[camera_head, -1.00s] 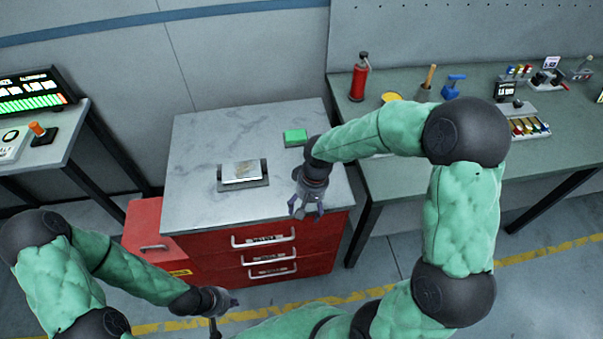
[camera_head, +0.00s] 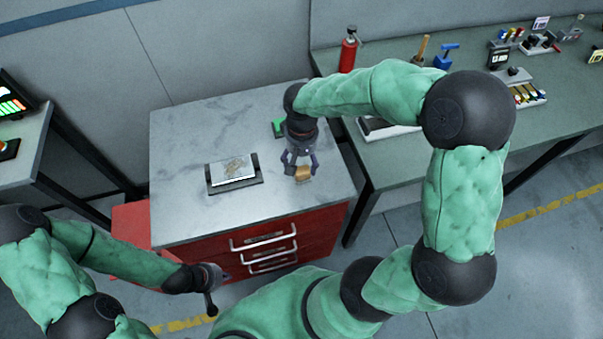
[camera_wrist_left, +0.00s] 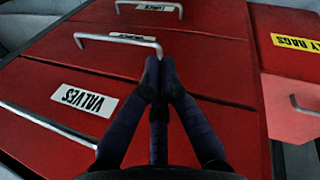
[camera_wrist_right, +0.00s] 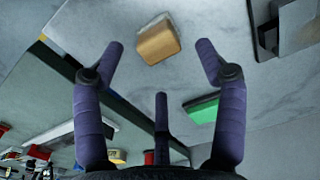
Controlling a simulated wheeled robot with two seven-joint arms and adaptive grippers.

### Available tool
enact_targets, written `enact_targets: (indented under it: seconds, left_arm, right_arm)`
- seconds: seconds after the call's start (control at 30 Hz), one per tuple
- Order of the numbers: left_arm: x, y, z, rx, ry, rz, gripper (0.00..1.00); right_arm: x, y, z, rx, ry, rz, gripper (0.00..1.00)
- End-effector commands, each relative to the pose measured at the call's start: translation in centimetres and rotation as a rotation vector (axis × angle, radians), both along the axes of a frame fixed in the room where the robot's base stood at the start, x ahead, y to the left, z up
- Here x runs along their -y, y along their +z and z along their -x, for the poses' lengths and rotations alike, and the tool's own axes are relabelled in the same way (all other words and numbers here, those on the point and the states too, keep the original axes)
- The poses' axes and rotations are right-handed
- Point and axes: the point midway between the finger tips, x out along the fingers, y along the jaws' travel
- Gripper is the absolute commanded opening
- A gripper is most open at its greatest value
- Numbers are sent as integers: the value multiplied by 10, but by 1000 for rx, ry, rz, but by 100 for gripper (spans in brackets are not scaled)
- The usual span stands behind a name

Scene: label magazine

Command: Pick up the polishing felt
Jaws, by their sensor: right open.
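A small tan block (camera_head: 303,173), which looks like the polishing felt, lies on the grey cabinet top near its front right corner. It also shows in the right wrist view (camera_wrist_right: 158,42), ahead of the fingertips and roughly between them. My right gripper (camera_head: 299,172) is open and empty above the cabinet top, partly covering the block in the head view; the fingers look apart from it. My left gripper (camera_head: 211,310) is low in front of the cabinet. In the left wrist view its fingers (camera_wrist_left: 160,68) are together with nothing seen between them, facing the red drawers.
A green block (camera_head: 279,128) lies behind my right gripper. A metal plate in a dark holder (camera_head: 233,173) sits left of it on the cabinet top. A green workbench (camera_head: 400,165) with tools stands to the right. The cabinet top's front left is clear.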

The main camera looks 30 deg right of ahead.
Motion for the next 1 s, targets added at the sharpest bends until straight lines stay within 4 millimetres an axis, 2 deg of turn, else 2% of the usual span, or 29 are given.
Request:
enact_targets:
  seconds: [0.23,0.53,0.8,1.0]
  left_arm:
    - [0,-4,0,1,0,0,0]
    - [0,-16,0,1,0,0,0]
    - [0,-15,0,1,0,0,0]
    - [0,-15,0,1,0,0,0]
  right_arm:
    - [1,-14,0,-1,-1,-1,73]
    - [2,-54,1,-2,0,-1,73]
    - [2,-56,0,0,-1,-1,73]
    - [2,-56,0,0,-1,-1,16]
